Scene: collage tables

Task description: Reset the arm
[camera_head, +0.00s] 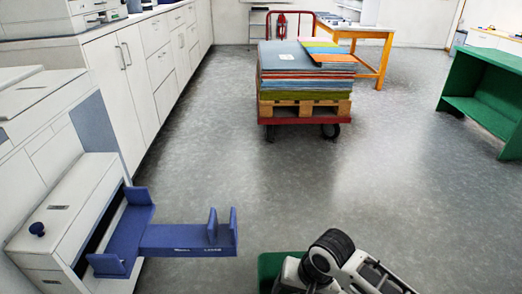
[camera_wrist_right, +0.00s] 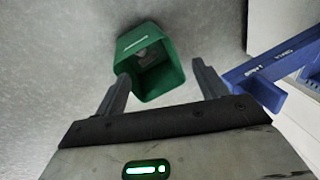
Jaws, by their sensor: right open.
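My right arm reaches in at the bottom of the head view, but its fingers do not show clearly there. In the right wrist view my right gripper (camera_wrist_right: 161,72) is open, its two dark fingers spread apart with nothing held. A green open-topped bin (camera_wrist_right: 165,80) shows beyond and between the fingertips; whether they touch it I cannot tell. In the head view a green surface (camera_head: 270,268), probably the same bin, is partly hidden behind my arm. My left arm and gripper are not in view.
A blue bracket-like tray (camera_head: 185,237) sticks out from the white machine (camera_head: 70,220) at left; it also shows in the wrist view (camera_wrist_right: 262,72). White cabinets (camera_head: 120,90) line the left. A loaded red cart (camera_head: 300,118) stands ahead, a green shelf (camera_head: 485,95) right. The middle floor is clear.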

